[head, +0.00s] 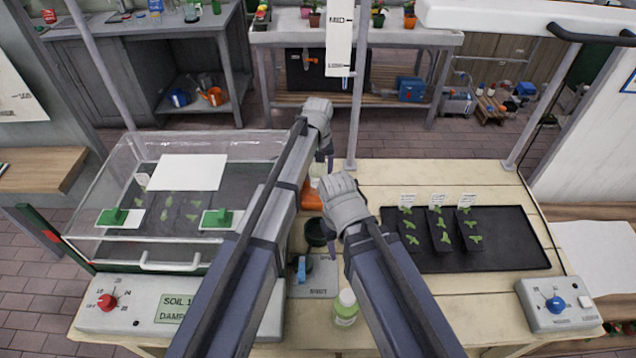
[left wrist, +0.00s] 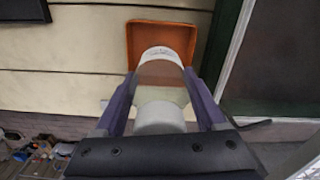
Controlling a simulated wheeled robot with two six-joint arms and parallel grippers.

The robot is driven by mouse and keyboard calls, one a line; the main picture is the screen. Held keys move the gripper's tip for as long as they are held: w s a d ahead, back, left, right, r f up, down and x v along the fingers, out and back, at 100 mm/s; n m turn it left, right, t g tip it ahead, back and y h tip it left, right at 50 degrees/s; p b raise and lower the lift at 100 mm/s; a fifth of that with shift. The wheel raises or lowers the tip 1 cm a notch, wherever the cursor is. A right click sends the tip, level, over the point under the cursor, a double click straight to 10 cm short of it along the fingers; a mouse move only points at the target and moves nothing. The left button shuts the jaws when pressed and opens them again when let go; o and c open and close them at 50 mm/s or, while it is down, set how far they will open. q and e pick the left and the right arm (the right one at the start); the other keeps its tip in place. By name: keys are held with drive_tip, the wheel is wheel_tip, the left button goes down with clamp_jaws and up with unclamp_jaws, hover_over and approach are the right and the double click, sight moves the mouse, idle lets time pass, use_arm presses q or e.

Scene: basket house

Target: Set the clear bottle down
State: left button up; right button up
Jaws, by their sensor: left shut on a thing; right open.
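The clear bottle (left wrist: 160,90), with a white end and a pale band, is between the two fingers of my left gripper (left wrist: 163,100), which is shut on it. In the left wrist view its far end overlaps the orange tray (left wrist: 133,42); I cannot tell whether it touches it. In the head view my left gripper (head: 326,168) is above the orange tray (head: 309,198), and the bottle is mostly hidden by my arms. My right gripper (head: 330,238) is lower and nearer, open, beside a dark round pot (head: 315,232); its fingers are mostly hidden.
A clear-lidded propagator box (head: 110,175) stands left, and a black mat (head: 500,240) with seedling trays lies right. A bottle of green liquid (head: 345,310) and a blue-knobbed device (head: 300,272) stand near the front. A grey pole (head: 355,110) rises behind my grippers.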

sight(318, 179)
use_arm(q)
wheel_tip(318, 179, down, 4)
drive_tip(key=b, duration=0.3)
drive_tip(key=shift+r, duration=0.1)
use_arm(e)
wheel_tip(318, 179, down, 4)
drive_tip(key=shift+r, duration=0.1)
use_arm(q)
drive_tip(key=shift+r, duration=0.15)
use_arm(e)
drive_tip(key=shift+r, duration=0.1)
use_arm(q)
drive_tip(key=o, duration=0.9)
drive_tip(key=shift+f, duration=0.2)
use_arm(e)
drive_tip(key=shift+f, duration=0.2)
use_arm(q)
drive_tip(key=o, duration=0.4)
drive_tip(key=shift+r, duration=0.2)
use_arm(e)
drive_tip(key=shift+r, duration=0.2)
use_arm(q)
wheel_tip(318, 179, up, 12)
drive_tip(key=p, duration=1.2)
use_arm(e)
wheel_tip(318, 179, up, 12)
